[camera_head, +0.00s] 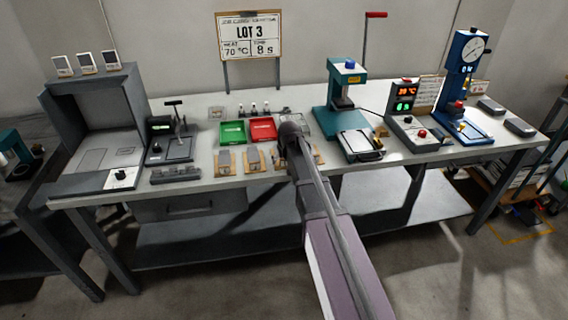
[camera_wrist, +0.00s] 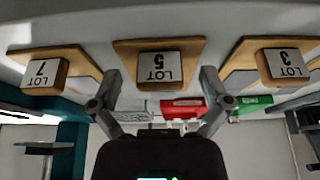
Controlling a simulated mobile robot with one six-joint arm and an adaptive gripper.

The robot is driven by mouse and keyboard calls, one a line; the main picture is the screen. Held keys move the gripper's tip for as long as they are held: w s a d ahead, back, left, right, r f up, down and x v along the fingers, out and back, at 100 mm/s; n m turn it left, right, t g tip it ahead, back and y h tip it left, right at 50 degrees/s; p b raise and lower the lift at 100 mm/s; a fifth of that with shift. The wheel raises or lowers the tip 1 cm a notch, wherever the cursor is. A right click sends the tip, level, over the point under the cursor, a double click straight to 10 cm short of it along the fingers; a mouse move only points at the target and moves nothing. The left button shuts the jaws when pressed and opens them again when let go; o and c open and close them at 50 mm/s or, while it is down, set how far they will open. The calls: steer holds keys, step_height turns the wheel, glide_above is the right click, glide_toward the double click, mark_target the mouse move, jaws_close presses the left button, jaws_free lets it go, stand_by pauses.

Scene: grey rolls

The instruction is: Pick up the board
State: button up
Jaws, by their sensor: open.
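Several wooden boards, each bearing a raised block with a white lot label, lie along the bench's front edge; two show clearly left of my arm in the head view, a left one (camera_head: 226,162) and a right one (camera_head: 252,160). In the wrist view, which is upside down, the LOT 5 board (camera_wrist: 128,47) is in the middle, the LOT 7 board (camera_wrist: 83,58) at left and the LOT 3 board (camera_wrist: 243,50) at right. My gripper (camera_wrist: 160,80) is open and empty, its fingers spread either side below the LOT 5 board. My arm partly hides the boards in the head view.
A green tray (camera_head: 232,133) and a red tray (camera_head: 263,129) lie behind the boards. A teal press (camera_head: 346,100) stands right, a lever device (camera_head: 172,147) left.

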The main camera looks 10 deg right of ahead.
steer(key=shift+w+f, duration=0.2)
steer(key=shift+f, duration=0.25)
stand_by(0.3)
steer(key=c, duration=1.2)
steer(key=shift+c, duration=0.2)
steer(key=shift+r, duration=0.2)
step_height(320, 180, up, 2)
steer(key=shift+r+p, duration=0.1)
steer(key=shift+p, duration=0.9)
steer(key=shift+r+p, duration=0.8)
steer(key=shift+p, duration=0.05)
steer(key=s+d, duration=0.7)
steer(key=s, duration=0.7)
steer(key=shift+s+d+r+p, duration=0.15)
steer(key=shift+d+r+p, duration=0.05)
steer(key=shift+r+p, duration=0.2)
